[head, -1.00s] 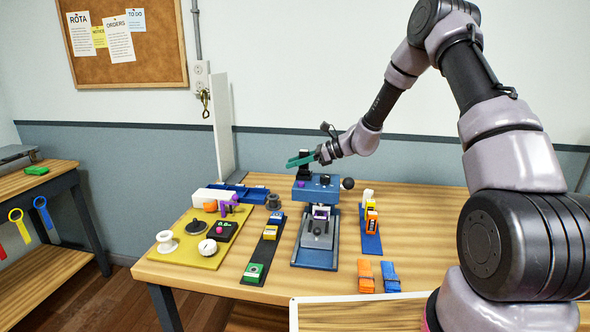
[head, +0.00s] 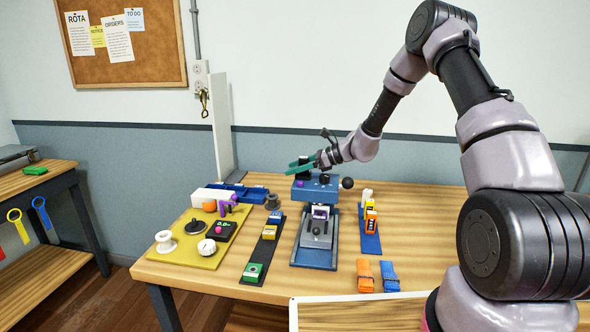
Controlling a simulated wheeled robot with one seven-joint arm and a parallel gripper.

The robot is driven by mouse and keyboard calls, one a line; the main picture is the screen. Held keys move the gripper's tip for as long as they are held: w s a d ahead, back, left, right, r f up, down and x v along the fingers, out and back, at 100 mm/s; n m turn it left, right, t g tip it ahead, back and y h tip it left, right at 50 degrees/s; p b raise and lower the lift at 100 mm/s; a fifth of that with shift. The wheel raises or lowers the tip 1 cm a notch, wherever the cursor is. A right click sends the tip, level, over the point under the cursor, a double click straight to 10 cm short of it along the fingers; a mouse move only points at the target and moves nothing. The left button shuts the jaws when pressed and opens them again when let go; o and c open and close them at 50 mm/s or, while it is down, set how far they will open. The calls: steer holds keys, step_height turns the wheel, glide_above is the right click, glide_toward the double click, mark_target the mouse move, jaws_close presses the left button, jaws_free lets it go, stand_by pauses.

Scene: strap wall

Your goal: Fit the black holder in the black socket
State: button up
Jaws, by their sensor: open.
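My gripper (head: 301,165), with teal fingers, is open just above the top of the blue press (head: 322,188). A small black block (head: 303,176), which looks like the black holder, stands upright on the left part of the press top, at the fingers. The fingers hide part of it. Its lower end meets the press top, where the black socket would be hidden under it; I cannot tell how deep it sits. A purple spot shows on the press front below it.
A dark strip (head: 250,268) with green, yellow and blue blocks lies left of the press, beside a yellow board (head: 186,257). A blue strip (head: 371,243) with orange and white pieces stands right. Orange (head: 365,277) and blue straps (head: 389,278) lie at the front.

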steer(key=v, duration=1.1)
steer(key=shift+s+d+r, duration=0.1)
steer(key=shift+d+r, duration=0.1)
steer(key=shift+d, duration=0.15)
steer(key=s+d+r+n+h, duration=0.3)
steer(key=s+r+n+h, duration=0.45)
steer(key=s+r, duration=0.8)
steer(key=s+d+r+n+t+h, duration=0.2)
steer(key=s+d+r+n, duration=0.2)
steer(key=s, duration=0.5)
steer(key=s+d+r+n+t+h, duration=0.2)
steer(key=s+d+r+n, duration=0.2)
steer(key=s, duration=0.4)
steer(key=shift+s+d+r+n+t, duration=0.3)
steer(key=shift+s+d+r+n, duration=0.1)
steer(key=shift+r, duration=0.2)
